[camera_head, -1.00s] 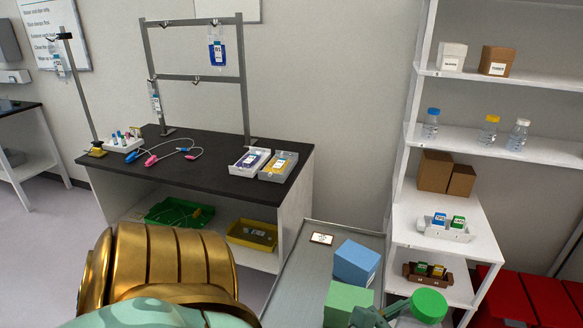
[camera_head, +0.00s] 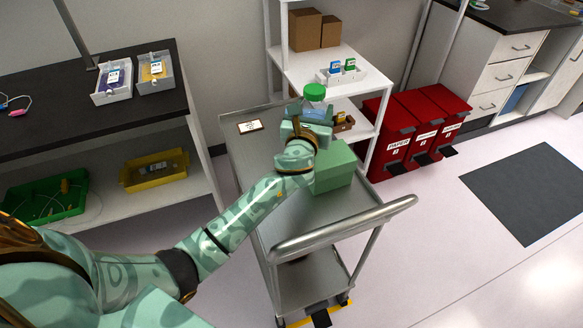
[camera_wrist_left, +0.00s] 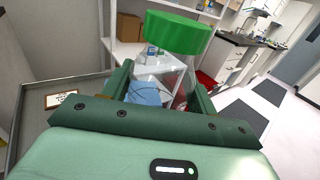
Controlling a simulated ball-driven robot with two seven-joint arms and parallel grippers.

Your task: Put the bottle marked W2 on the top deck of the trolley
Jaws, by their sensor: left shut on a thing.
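My left gripper (camera_head: 309,122) is shut on a bottle with a green cap (camera_head: 314,92), held upright above the far part of the trolley's top deck. In the left wrist view the green cap (camera_wrist_left: 178,33) stands above the fingers, with clear bottle body below it; no marking can be read. The trolley (camera_head: 277,207) is grey metal. My right gripper is not in view.
A small label card (camera_head: 249,126) lies at the deck's far left corner. The deck's left side and near part look bare. A handle rail (camera_head: 345,232) crosses the near end. A white shelf (camera_head: 345,60) and red bins (camera_head: 400,135) stand behind; a dark-topped bench (camera_head: 90,115) is left.

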